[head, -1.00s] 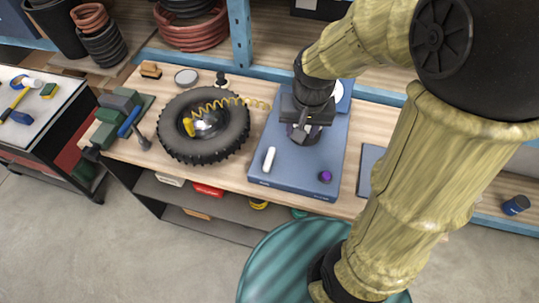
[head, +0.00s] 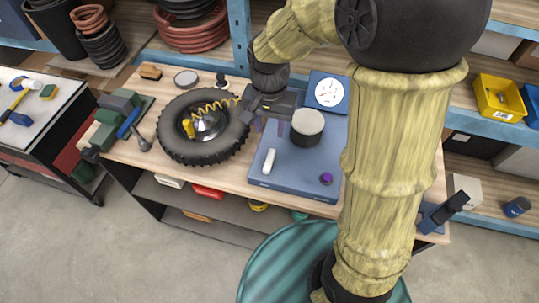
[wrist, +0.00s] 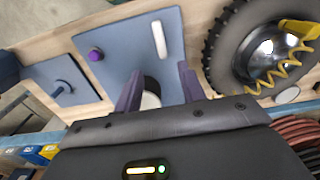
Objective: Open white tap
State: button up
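The white tap (head: 269,160) is a short, rounded white bar on the front left of a blue panel (head: 295,185). In the wrist view the white tap (wrist: 159,40) lies beyond my fingertips, apart from them. My gripper (head: 269,127) hangs over the back left of the panel, behind the tap and close to the tire. In the wrist view my gripper (wrist: 160,68) has its two purple-grey fingers spread, with nothing held between them. Part of a white-topped dark cylinder (wrist: 150,98) shows behind the fingers.
A tire (head: 178,150) with a yellow coiled hose lies close to the panel's left. Another blue plate with a lever (wrist: 62,88) is beyond the panel.

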aim_at(269, 159)
notch_tip(269, 159, down, 14)
jog(key=shift+f+p, duration=0.1)
jog(key=shift+p, duration=0.8)
grip_shut()
